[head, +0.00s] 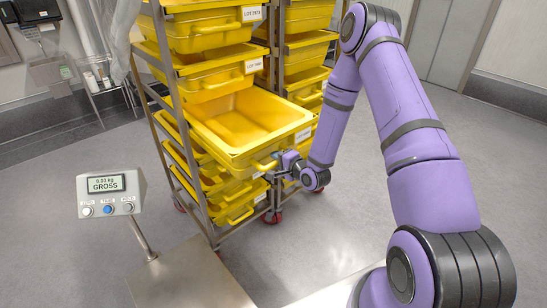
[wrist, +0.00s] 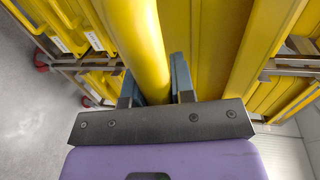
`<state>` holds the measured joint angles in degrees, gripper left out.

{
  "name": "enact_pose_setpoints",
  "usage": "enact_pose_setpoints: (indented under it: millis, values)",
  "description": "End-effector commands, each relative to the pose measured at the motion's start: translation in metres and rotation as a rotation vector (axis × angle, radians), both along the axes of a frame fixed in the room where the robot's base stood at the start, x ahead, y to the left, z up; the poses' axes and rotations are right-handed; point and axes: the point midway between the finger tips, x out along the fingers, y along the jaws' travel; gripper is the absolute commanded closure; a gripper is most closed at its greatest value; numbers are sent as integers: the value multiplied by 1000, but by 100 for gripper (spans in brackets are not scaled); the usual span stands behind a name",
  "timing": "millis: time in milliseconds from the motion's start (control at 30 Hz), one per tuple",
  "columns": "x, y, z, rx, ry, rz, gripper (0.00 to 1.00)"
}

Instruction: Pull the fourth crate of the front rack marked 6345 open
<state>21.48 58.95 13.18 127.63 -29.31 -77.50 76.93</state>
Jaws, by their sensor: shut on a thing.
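A yellow crate (head: 245,147) juts out of the front rack (head: 161,62) in the head view, its empty inside visible from above. It sits below two other yellow crates that are pushed in. My gripper (head: 279,166) is at its front, shut on the yellow handle bar (head: 265,165). In the wrist view the handle bar (wrist: 140,45) runs between the two blue-grey fingers of my gripper (wrist: 156,88). The crate's label is at the right of its front and too small to read. No mark 6345 can be made out.
More yellow crates (head: 237,207) sit lower in the rack, which stands on red-wheeled casters (head: 272,217). A second rack (head: 306,47) of crates stands behind. Floor right of the rack is clear.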

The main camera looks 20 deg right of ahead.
Motion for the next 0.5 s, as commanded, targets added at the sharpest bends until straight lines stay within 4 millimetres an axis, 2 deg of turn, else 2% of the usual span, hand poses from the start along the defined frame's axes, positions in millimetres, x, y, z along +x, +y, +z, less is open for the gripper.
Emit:
enact_pose_setpoints:
  millis: [233, 267, 333, 367, 500]
  values:
    - [0, -1, 0, -1, 0, -1, 100]
    - [0, -1, 0, -1, 0, -1, 72]
    - [0, -1, 0, -1, 0, -1, 56]
    - [0, -1, 0, -1, 0, -1, 52]
    - [0, -1, 0, 0, 0, -1, 52]
